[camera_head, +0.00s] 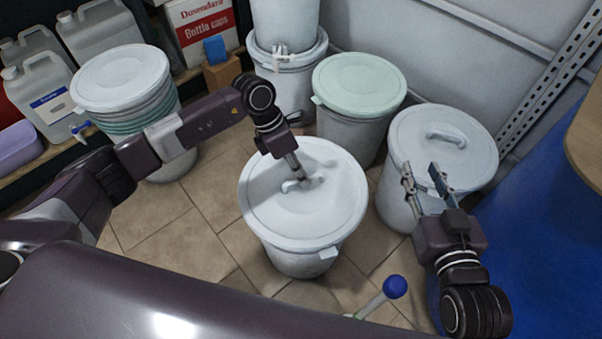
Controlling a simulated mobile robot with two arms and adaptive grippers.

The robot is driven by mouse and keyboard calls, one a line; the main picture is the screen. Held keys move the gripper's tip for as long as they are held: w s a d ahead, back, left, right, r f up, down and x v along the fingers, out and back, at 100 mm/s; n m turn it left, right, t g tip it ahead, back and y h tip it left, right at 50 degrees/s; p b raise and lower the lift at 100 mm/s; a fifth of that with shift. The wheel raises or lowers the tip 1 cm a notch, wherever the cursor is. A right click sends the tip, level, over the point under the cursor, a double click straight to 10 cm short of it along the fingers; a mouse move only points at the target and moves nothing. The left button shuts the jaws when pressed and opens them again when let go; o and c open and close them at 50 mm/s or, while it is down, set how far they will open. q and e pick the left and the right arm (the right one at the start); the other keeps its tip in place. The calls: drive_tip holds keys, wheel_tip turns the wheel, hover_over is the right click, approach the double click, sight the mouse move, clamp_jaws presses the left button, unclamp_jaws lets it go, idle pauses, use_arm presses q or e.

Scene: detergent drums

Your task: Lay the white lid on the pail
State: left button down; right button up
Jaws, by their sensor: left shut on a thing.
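The white lid (270,210) is in the middle of the head view, over the mouth of a white pail (300,265). It covers the pail's opening and looks roughly level. I cannot tell whether its rim rests fully on the pail. My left gripper (300,183) reaches down from above and is shut on the lid's handle, which it partly hides. My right gripper (421,172) is open, with its two fingers apart, in front of the lidded pail at the right. It appears empty.
A handled-lid pail (452,140) stands right, a green-lidded pail (358,90) behind, stacked pails (284,75) at the back. Stacked lids (120,80) stand left, near jugs (40,85) on a shelf. A blue drum (535,215) is at right. A blue-knobbed lever (395,287) is in front.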

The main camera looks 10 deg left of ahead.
drive_tip(key=shift+r, duration=0.1)
use_arm(q)
drive_tip(key=c, duration=1.5)
unclamp_jaws()
drive_tip(key=shift+o, duration=0.2)
drive_tip(key=shift+r+p, duration=0.55)
drive_tip(key=shift+r, duration=0.2)
drive_tip(key=shift+r+p, duration=0.3)
drive_tip(key=shift+r, duration=0.05)
drive_tip(key=shift+r+p, duration=0.3)
drive_tip(key=shift+r, duration=0.55)
drive_tip(key=shift+r+p, duration=0.4)
drive_tip(key=shift+p, duration=0.15)
drive_tip(key=shift+r+p, duration=0.85)
drive_tip(key=shift+r, duration=0.35)
use_arm(e)
drive_tip(key=s+d+f+g+h, duration=0.1)
drive_tip(key=s+d+f+g, duration=0.2)
drive_tip(key=s+f+g, duration=0.2)
drive_tip(key=s+d+f+g+h, duration=0.2)
drive_tip(key=s+f+g, duration=0.4)
drive_tip(key=s+f, duration=0.3)
drive_tip(key=shift+s+d+m, duration=0.3)
drive_tip(key=shift+s+d, duration=0.55)
drive_tip(key=shift+s, duration=1.4)
